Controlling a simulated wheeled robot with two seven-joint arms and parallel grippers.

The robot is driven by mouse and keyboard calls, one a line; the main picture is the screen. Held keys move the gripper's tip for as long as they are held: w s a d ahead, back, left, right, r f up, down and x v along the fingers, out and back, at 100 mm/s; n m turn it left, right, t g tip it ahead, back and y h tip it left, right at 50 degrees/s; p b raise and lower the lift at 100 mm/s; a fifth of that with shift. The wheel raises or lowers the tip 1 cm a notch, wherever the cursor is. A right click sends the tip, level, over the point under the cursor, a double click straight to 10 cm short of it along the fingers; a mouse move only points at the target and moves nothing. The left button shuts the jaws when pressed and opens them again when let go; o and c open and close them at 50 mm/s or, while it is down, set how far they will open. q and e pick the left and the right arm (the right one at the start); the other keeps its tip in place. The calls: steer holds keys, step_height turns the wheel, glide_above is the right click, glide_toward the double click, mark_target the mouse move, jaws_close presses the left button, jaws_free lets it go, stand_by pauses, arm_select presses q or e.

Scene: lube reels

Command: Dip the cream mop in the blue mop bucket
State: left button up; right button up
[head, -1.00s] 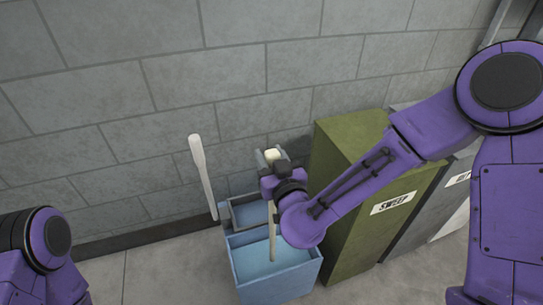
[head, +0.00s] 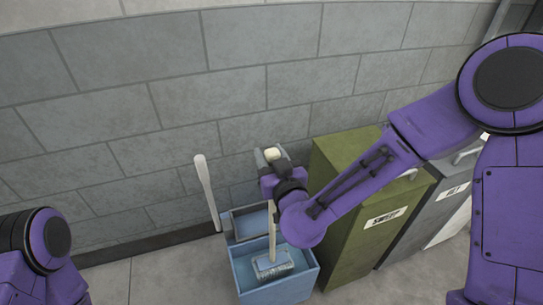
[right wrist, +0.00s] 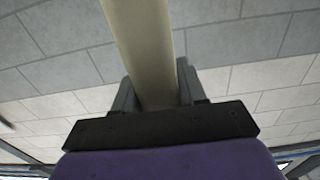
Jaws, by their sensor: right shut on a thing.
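The blue mop bucket (head: 300,287) stands on the floor by the wall, with water showing in its front part. My right gripper (head: 270,158) is above the bucket, shut on the handle of the cream mop (head: 272,235). The handle's cream top pokes out between the fingers. The handle hangs about upright, and the mop head (head: 272,265) shows inside the bucket opening; I cannot tell whether it still touches the water. In the right wrist view the mop handle (right wrist: 145,50) runs between the two fingers. My left gripper is out of view; only my left arm shows.
A grey wringer (head: 250,220) sits at the bucket's back, with a pale lever (head: 206,190) leaning up at the left. A green bin (head: 345,215) marked SWEEP and a grey bin (head: 425,210) stand close on the right. The floor at left is clear.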

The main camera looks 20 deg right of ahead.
step_height(320, 180, up, 14)
steer(key=p, duration=1.2)
steer(key=shift+r, duration=0.25)
steer(key=shift+f, duration=0.1)
